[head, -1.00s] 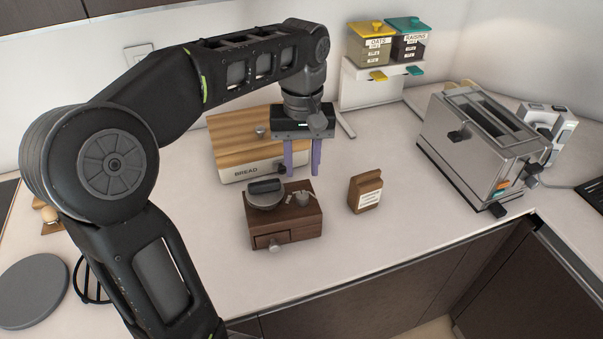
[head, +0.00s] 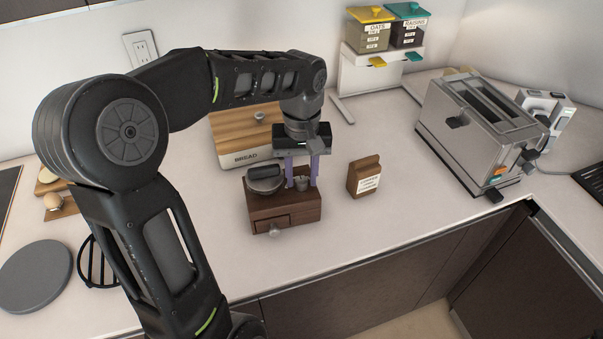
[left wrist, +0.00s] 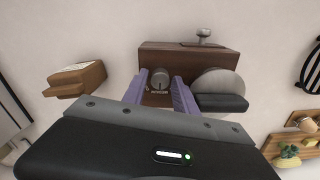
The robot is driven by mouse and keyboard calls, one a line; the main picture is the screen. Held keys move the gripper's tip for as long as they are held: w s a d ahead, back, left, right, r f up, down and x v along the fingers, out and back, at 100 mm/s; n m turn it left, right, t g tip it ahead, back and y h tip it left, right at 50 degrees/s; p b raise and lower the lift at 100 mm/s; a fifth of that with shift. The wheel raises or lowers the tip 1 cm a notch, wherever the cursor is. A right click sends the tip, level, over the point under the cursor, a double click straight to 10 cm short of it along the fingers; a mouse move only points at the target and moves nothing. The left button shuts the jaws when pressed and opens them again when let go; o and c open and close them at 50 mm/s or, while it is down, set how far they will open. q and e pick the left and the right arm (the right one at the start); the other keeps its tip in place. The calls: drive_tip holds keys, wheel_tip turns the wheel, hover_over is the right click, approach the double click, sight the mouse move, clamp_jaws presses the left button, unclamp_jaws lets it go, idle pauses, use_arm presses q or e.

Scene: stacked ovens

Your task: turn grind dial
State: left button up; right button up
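The grind dial (left wrist: 160,78) is a small grey metal knob on top of a dark wooden coffee grinder box (head: 297,209). In the head view the dial (head: 301,183) shows between the fingers. My left gripper (head: 302,184) points down over the grinder with its two purple fingers apart. In the left wrist view the fingers (left wrist: 160,88) stand on either side of the dial, with gaps to it. Whether the tips reach the box top, I cannot tell. The round metal lid with a black handle (head: 265,180) is beside the dial. My right gripper is not in view.
A wooden sign block (head: 364,177) stands right of the grinder. A bread box (head: 243,135) is behind it. A toaster (head: 478,135) stands at the right. The counter in front of the sign block is clear.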

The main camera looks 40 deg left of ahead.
use_arm(q)
drive_tip(key=shift+f, duration=0.2)
drive_tip(key=shift+c, duration=0.2)
clamp_jaws()
